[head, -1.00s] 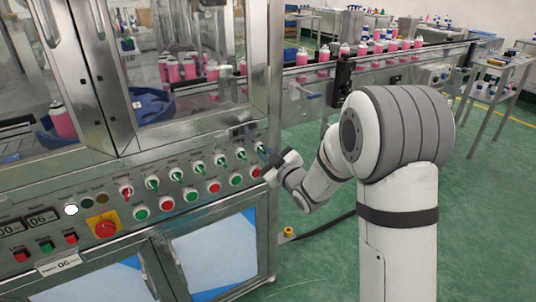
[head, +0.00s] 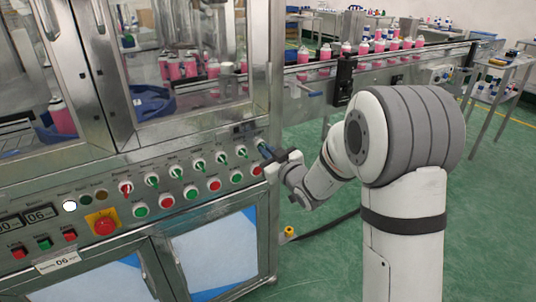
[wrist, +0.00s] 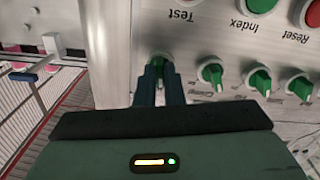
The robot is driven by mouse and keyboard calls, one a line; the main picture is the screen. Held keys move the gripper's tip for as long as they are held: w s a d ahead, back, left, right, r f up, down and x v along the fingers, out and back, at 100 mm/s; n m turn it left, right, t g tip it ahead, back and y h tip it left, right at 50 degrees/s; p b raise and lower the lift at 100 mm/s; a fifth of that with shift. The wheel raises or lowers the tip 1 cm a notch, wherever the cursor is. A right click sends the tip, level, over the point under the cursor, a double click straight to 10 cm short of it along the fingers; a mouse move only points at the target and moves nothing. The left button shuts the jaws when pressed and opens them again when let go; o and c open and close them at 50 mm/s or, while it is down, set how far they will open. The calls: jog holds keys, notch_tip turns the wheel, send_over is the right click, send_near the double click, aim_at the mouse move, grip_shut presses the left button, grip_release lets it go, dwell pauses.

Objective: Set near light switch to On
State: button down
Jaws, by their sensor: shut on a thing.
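My gripper (head: 265,150) is at the right end of the upper switch row on the machine's metal control panel. In the wrist view the fingers (wrist: 160,72) are closed around a green knob, the rightmost selector switch (wrist: 158,58). The fingers cover most of this knob, so its angle is hard to tell, and its label is hidden. Beside it in the wrist view are other green selector switches (wrist: 212,74) with pale round bases, their knobs tilted.
The lower row holds red and green buttons (head: 214,185) close under the switches. A red emergency stop (head: 103,224) on a yellow plate is at lower left. A conveyor (head: 365,62) with pink cans runs behind my arm.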

jog(key=shift+w+d+r+m, duration=0.1)
jog(key=shift+r+m, duration=0.05)
jog(key=shift+m, duration=4.05)
jog(key=c, duration=1.5)
grip_release()
jog(key=shift+c, duration=0.2)
jog(key=v, duration=0.7)
jog(key=shift+s+d, duration=0.25)
jog(key=shift+s, duration=0.1)
